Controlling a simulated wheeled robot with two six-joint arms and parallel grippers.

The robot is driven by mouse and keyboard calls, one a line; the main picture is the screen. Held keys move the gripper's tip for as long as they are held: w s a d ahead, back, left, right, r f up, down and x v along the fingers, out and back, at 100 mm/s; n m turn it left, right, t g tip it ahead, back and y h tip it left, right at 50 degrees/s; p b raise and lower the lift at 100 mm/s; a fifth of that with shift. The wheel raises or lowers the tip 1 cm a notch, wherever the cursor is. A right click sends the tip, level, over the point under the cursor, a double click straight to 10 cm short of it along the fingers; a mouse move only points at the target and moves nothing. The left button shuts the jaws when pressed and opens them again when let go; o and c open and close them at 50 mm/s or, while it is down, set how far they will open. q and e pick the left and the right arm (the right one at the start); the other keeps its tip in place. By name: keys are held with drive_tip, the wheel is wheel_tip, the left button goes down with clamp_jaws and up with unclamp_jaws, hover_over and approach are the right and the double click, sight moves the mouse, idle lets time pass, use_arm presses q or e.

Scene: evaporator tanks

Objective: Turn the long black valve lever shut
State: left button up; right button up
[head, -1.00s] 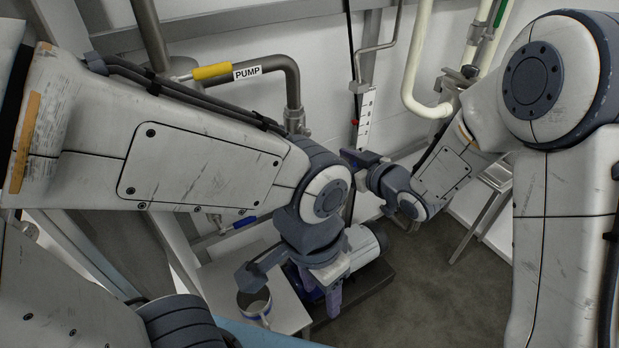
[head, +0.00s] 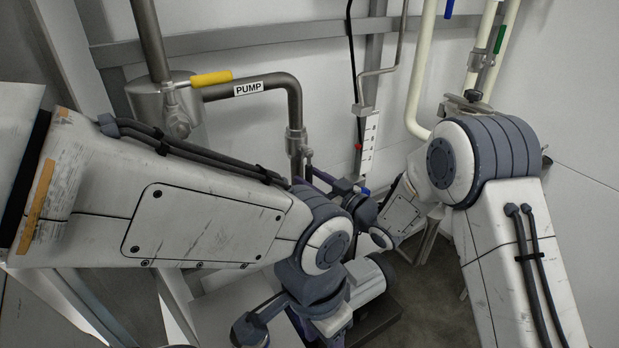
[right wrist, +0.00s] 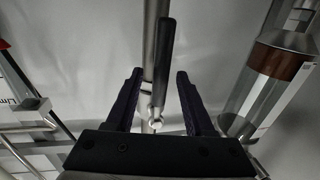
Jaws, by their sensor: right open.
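The long black valve lever (right wrist: 165,62) stands nearly upright in the right wrist view, in front of a grey pipe. Its lower end meets a silver pivot (right wrist: 157,116). My right gripper (right wrist: 159,76) is open, with one dark finger on each side of the lever and a visible gap on both sides. In the head view my right gripper (head: 318,180) is beside the lower end of the pump pipe; I cannot make out the lever there. My left gripper (head: 250,330) is low at the bottom edge, partly cut off, and its jaws are unclear.
A grey pipe labelled PUMP (head: 250,88) runs across the back, with a yellow handle (head: 211,78) on its left. A white gauge strip (head: 369,145) and cream pipes (head: 420,70) stand to the right. A sight glass (right wrist: 265,85) is right of my right gripper.

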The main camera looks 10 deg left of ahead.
drive_tip(key=shift+w+a, duration=0.25)
drive_tip(key=shift+a, duration=0.2)
drive_tip(key=shift+c, duration=0.3)
clamp_jaws()
idle(0.9)
